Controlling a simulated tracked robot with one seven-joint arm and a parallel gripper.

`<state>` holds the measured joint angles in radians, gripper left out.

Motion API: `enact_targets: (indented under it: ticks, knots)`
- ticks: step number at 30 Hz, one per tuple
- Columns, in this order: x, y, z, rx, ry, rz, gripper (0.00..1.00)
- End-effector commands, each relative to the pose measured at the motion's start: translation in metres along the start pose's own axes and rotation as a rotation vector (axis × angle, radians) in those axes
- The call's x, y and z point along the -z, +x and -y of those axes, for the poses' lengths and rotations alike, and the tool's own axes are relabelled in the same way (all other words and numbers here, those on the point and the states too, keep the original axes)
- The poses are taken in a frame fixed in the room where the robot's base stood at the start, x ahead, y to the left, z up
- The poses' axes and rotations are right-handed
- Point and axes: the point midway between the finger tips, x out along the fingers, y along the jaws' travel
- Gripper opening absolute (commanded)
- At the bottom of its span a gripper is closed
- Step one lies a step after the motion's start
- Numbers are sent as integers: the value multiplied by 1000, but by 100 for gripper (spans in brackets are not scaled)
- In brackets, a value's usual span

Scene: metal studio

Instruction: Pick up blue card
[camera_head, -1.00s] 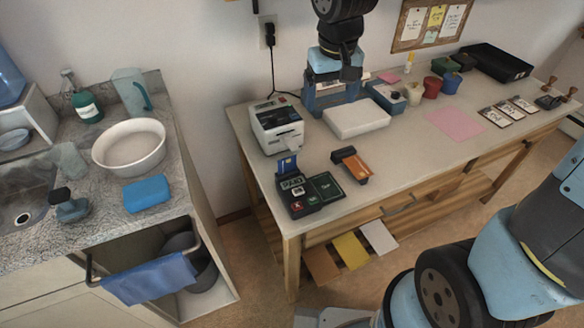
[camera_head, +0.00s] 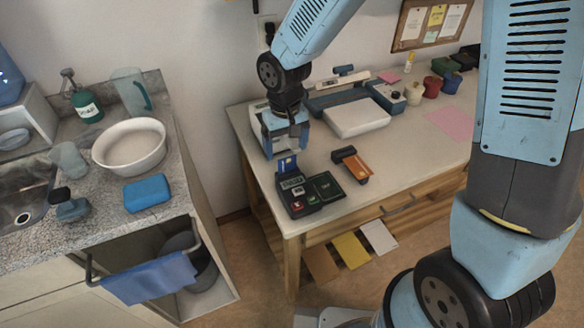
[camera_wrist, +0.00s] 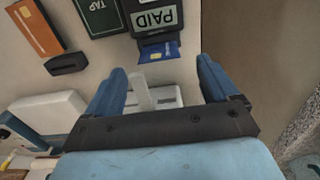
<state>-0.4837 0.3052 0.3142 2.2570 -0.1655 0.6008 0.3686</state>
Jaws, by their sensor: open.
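The blue card (camera_head: 287,163) stands upright in the top end of a black card terminal (camera_head: 301,205). In the wrist view the blue card (camera_wrist: 158,52) juts from the terminal's edge beside its screen, which reads PAID (camera_wrist: 157,18). My gripper (camera_head: 287,146) is open and empty, pointing down just above the card. In the wrist view my gripper's blue fingers (camera_wrist: 163,72) stand wide apart, with the card between and beyond their tips. The terminal's far part is cut off in the wrist view.
A white printer (camera_head: 257,108) is mostly hidden behind my gripper. A white pad (camera_head: 357,118) and pink sheet (camera_head: 450,122) lie on the table (camera_head: 395,150). Its front edge is close to the terminal.

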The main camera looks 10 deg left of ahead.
Motion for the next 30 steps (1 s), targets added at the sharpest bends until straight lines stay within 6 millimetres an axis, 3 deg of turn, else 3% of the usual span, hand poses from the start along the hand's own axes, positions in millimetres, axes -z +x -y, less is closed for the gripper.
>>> enact_targets:
  ticks: [8, 19, 30]
  knots:
    - [0, 17, 0, 0, 1, 0, 87]
    - [-2, 60, -2, 0, 1, 1, 87]
    - [-2, 66, -3, 0, 3, -1, 86]
